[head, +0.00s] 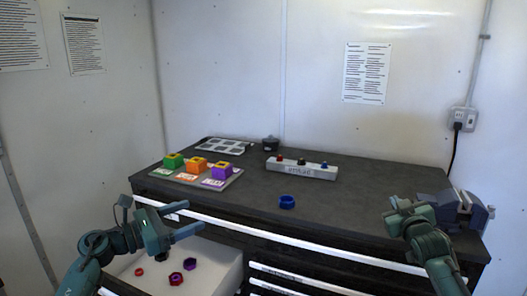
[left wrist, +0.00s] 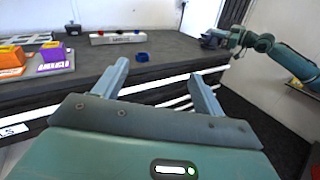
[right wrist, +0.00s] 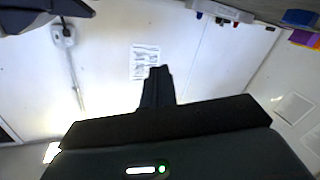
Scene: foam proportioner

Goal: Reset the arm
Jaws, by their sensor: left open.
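My left gripper (head: 193,217) is open and empty, held in front of the workbench near the open drawer. In the left wrist view its two fingers (left wrist: 158,70) stand wide apart with nothing between them. My right gripper (head: 405,205) is at the bench's right end, beside the blue-grey vise (head: 460,210). In the right wrist view its dark fingers (right wrist: 157,75) are together, and I see nothing held. Its fingertips are hard to make out in the head view.
A blue ring (head: 287,202) lies on the dark bench top (head: 340,195). Green, orange and purple blocks (head: 196,165) stand on a tray at the left. Behind is a bar with knobs (head: 301,169). The open drawer (head: 215,262) holds red and purple rings (head: 177,279).

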